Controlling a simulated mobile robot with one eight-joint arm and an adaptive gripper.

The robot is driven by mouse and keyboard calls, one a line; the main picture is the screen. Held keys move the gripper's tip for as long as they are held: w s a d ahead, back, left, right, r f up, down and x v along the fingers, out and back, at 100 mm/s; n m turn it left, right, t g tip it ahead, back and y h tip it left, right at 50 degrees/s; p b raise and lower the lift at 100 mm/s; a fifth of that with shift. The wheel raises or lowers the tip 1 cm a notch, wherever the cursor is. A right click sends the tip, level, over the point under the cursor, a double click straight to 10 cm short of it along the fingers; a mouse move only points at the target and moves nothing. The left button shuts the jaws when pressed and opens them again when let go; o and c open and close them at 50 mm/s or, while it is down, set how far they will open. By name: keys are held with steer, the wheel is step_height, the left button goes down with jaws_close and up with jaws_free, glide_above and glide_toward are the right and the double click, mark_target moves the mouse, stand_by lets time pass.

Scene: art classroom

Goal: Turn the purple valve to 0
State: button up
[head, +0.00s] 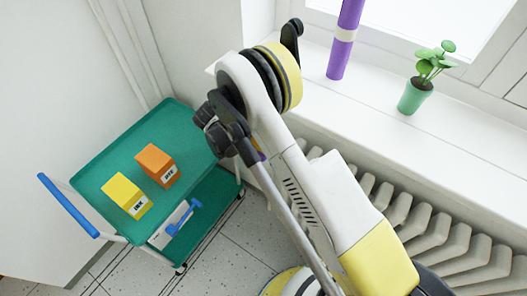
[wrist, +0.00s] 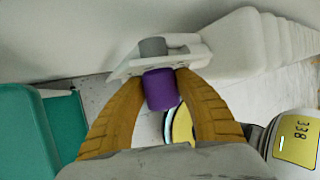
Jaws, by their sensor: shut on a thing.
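The purple valve (wrist: 161,89) is a short cylinder in the middle of the wrist view. It sits against a white fitting with a grey round piece (wrist: 153,47) behind it. My gripper (wrist: 160,84) has its two tan ridged fingers closed on the valve's sides, one left and one right. No number or mark on the valve can be read, so its setting cannot be told.
A white radiator (head: 425,225) runs below the window sill (head: 380,115), close to my arm. A purple cylinder with a white band (head: 345,40) and a potted plant (head: 415,95) stand on the sill. A green cart (head: 105,165) with yellow and orange boxes is at left.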

steer(key=shift+g+h, duration=0.3)
steer(key=shift+h, duration=0.1)
steer(key=o, duration=1.2)
